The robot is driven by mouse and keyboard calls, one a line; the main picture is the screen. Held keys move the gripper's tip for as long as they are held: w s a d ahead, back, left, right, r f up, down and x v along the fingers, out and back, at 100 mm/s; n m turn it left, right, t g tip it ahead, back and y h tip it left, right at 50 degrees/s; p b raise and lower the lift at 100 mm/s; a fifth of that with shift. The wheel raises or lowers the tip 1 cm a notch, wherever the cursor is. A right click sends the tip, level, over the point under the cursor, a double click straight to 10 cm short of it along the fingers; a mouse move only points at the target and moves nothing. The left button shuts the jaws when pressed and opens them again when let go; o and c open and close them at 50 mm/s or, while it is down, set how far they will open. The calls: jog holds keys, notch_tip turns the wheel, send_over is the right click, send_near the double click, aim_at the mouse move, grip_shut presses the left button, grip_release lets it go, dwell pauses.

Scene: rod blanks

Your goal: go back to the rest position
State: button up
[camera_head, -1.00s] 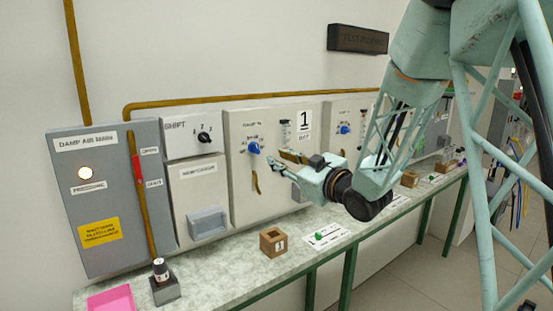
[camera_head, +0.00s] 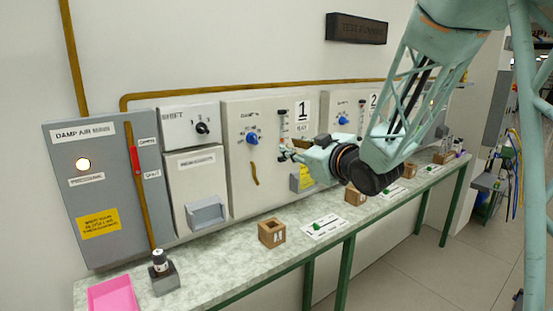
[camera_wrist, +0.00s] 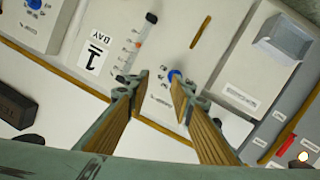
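My gripper (camera_head: 287,152) is in front of the bay 1 panel (camera_head: 240,185), above the bench, pointing left. In the wrist view my gripper (camera_wrist: 162,84) shows two wood-coloured fingers apart, with nothing between them. The blue knob (camera_wrist: 174,76) of bay 1 shows behind the gap, and in the head view the blue knob (camera_head: 252,139) is left of the fingertips. My gripper appears clear of the panel, though the exact gap is hard to tell.
The bench (camera_head: 235,250) carries a pink tray (camera_head: 113,296), a dark stand (camera_head: 163,274) with a black-and-white piece, and a wooden block (camera_head: 271,233). A white card (camera_head: 324,228) with a green item lies beside the block. The damp air main cabinet (camera_head: 60,220) stands far left.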

jog(key=s+d+m+g+h, duration=0.2)
jog(key=s+d+m+h, duration=0.15)
jog(key=s+d, duration=0.6)
jog(key=s+d+m+g+h, duration=0.2)
jog(key=s+d+m+h, duration=0.3)
jog(key=s, duration=0.8)
jog(key=s+f+g, duration=0.2)
jog(key=s+g, duration=0.1)
jog(key=s, duration=1.4)
jog(key=s+d+f+m+g, duration=0.1)
jog(key=s+f+g, duration=0.2)
jog(key=s, duration=1.5)
jog(key=shift+s+d+y, duration=0.25)
jog(key=shift+s+y, duration=0.1)
jog(key=shift+y, duration=0.1)
